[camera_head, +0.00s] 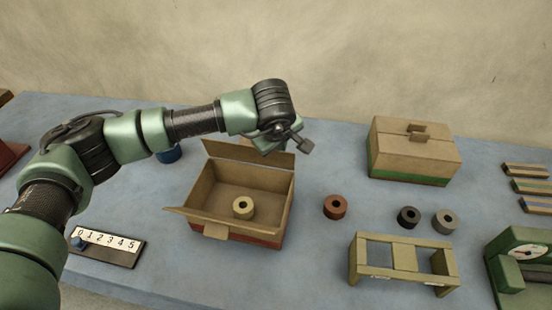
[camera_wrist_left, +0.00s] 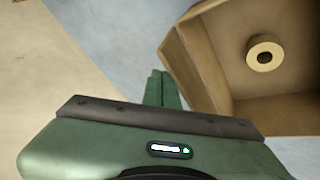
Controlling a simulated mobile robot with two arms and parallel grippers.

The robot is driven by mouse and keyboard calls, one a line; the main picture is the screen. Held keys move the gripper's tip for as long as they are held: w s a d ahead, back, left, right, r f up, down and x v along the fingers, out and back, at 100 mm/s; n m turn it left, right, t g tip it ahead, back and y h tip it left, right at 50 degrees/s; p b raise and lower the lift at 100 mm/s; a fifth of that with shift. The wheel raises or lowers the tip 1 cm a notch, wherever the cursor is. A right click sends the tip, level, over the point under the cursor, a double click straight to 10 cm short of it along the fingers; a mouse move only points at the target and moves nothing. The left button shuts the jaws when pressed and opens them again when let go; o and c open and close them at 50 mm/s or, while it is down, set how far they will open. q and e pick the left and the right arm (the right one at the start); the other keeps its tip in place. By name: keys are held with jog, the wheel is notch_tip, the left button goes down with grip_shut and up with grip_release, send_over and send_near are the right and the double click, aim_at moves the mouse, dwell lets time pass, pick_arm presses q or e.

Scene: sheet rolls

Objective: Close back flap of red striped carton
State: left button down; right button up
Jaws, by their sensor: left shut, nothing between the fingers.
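The red striped carton (camera_head: 262,235) stands open on the blue table, with a pale yellow roll (camera_head: 243,207) on its floor. Its back flap (camera_head: 228,151) stands up from the rear edge, tilted outward, its right part partly hidden by my wrist. My left gripper (camera_head: 304,146) is shut and empty above the back right corner of the carton. In the left wrist view the gripper's green fingers (camera_wrist_left: 161,88) show beside a carton flap (camera_wrist_left: 186,75); I cannot tell whether they touch. The roll also shows there (camera_wrist_left: 265,55). My right gripper is not in view.
A closed green striped carton (camera_head: 412,150) stands at the back right. A number strip (camera_head: 106,244) and blue item (camera_head: 168,154) are left.

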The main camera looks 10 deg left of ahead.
pick_arm(q)
jog(key=shift+s+a+r+b, duration=0.1)
jog(key=shift+s+r+b, duration=0.1)
jog(key=shift+s, duration=1.1)
jog(key=shift+s+r+b, duration=0.1)
jog(key=shift+s+b, duration=0.05)
jog(key=shift+s, duration=1.15)
notch_tip(320, 180, up, 9)
jog(key=p, duration=0.2)
